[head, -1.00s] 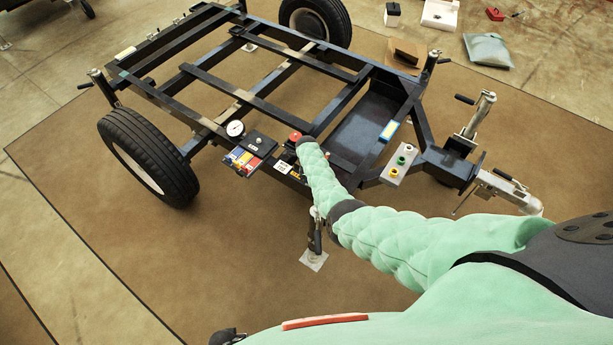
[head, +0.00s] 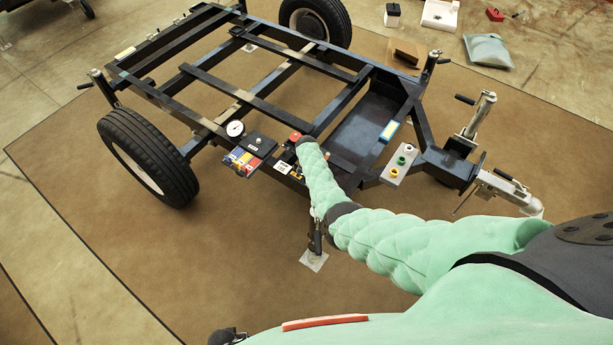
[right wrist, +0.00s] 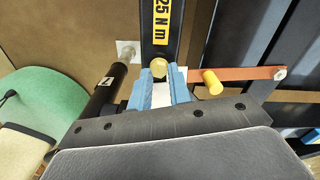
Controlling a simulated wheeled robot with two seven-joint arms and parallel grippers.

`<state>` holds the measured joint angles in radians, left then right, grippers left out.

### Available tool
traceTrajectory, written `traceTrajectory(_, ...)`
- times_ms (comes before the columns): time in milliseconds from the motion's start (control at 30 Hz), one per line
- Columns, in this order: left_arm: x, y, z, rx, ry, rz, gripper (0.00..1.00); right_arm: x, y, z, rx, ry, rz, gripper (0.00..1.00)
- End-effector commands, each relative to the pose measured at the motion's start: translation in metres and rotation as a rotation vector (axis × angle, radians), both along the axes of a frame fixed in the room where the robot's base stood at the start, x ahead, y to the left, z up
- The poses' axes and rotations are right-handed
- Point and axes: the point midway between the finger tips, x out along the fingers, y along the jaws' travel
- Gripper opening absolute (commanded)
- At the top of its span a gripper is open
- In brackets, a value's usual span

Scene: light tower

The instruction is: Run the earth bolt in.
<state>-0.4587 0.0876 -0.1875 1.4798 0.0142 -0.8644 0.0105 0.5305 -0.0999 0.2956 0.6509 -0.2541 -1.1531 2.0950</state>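In the right wrist view my right gripper (right wrist: 159,76) has its two blue fingertips on either side of a round brass bolt head (right wrist: 158,67), which I take for the earth bolt. The head fills the gap between the tips, and the fingers look closed on it. The bolt's shank is hidden. A dark bar marked "25 N m" (right wrist: 163,22) lies just beyond. An orange-brown strap (right wrist: 243,73) runs right from beside the fingers to a silver bolt. In the head view my right arm's sleeve end (head: 308,148) reaches the frame's near rail and hides the fingers. My left gripper does not show.
A yellow peg (right wrist: 212,82) stands by the strap, close to the right finger. A black cylinder (right wrist: 103,92) is at the left. The dark trailer frame (head: 255,105) carries a round gauge (head: 235,128), coloured blocks (head: 243,160) and a grey button plate (head: 401,163).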

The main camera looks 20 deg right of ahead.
Motion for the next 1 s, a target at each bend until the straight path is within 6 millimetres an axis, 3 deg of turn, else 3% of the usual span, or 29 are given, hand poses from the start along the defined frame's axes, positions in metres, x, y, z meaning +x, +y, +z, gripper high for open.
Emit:
traceTrajectory(33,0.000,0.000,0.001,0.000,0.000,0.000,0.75,0.005,-0.001,0.005,-0.001,-0.007,0.000,0.29)
traceTrajectory(100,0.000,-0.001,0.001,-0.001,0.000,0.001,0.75,0.004,-0.001,0.004,-0.001,-0.005,0.000,0.39)
traceTrajectory(467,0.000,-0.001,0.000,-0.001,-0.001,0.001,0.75,0.000,0.000,0.004,0.000,0.000,0.000,0.39)
traceTrajectory(1000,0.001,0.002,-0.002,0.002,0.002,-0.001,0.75,0.002,0.000,0.065,0.000,-0.003,-0.001,0.39)
